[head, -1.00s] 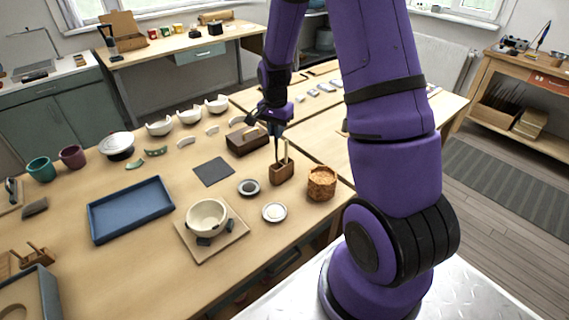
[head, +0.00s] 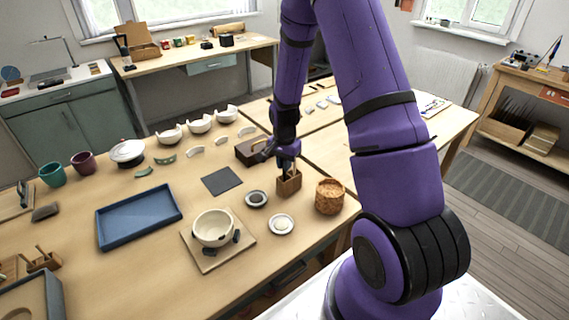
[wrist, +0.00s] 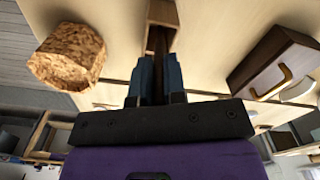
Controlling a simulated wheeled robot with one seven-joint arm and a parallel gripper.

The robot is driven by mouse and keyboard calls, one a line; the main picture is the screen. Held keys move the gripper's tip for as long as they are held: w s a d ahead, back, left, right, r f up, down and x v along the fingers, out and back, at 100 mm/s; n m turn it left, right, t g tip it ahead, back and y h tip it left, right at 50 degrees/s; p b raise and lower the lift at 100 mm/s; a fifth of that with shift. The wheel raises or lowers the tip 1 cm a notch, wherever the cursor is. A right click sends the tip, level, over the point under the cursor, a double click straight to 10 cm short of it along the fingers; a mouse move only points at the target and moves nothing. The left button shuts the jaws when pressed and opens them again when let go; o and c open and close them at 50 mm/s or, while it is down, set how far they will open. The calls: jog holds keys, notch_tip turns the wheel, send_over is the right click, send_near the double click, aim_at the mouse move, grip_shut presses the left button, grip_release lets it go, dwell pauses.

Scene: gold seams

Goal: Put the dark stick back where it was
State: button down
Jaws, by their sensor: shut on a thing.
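My gripper (head: 287,161) is low over the small brown wooden holder (head: 289,186) on the bench. In the wrist view, its two fingers (wrist: 160,78) are shut on the dark stick (wrist: 158,42). The stick points toward the holder (wrist: 162,12), which shows at the top of that view. The stick's far end is at or in the holder; I cannot tell how deep it sits. The gripper hides most of the stick in the head view.
A cork-coloured pot (head: 330,197) stands close right of the holder. A dark wooden box (head: 250,151) is behind it on the left. Two small dishes (head: 256,199) (head: 281,224) and a cream bowl (head: 213,229) on a board lie nearer. A dark mat (head: 222,180) lies left.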

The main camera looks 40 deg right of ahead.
jog(key=shift+f, duration=0.15)
jog(key=c, duration=1.2)
grip_release()
notch_tip(320, 180, up, 12)
jog(key=shift+r, duration=0.15)
jog(key=s+a+r+n+t, duration=0.1)
jog(key=s+a+r+n, duration=0.3)
jog(key=r, duration=0.6)
jog(key=s+a+r+n+t, duration=0.2)
jog(key=s+a+r+n, duration=0.15)
jog(key=s+r, duration=0.4)
jog(key=shift+s+a+r+n+t, duration=0.35)
jog(key=shift+s+a+r+n, duration=0.85)
jog(key=shift+s, duration=1.3)
jog(key=shift+s+a+r+n+t, duration=0.4)
jog(key=shift+s+a+r+n, duration=0.3)
jog(key=shift+s+r, duration=1.45)
jog(key=shift+s+a+r+n+t, duration=0.35)
jog(key=shift+s+a+r+n, duration=0.6)
jog(key=shift+s, duration=1.9)
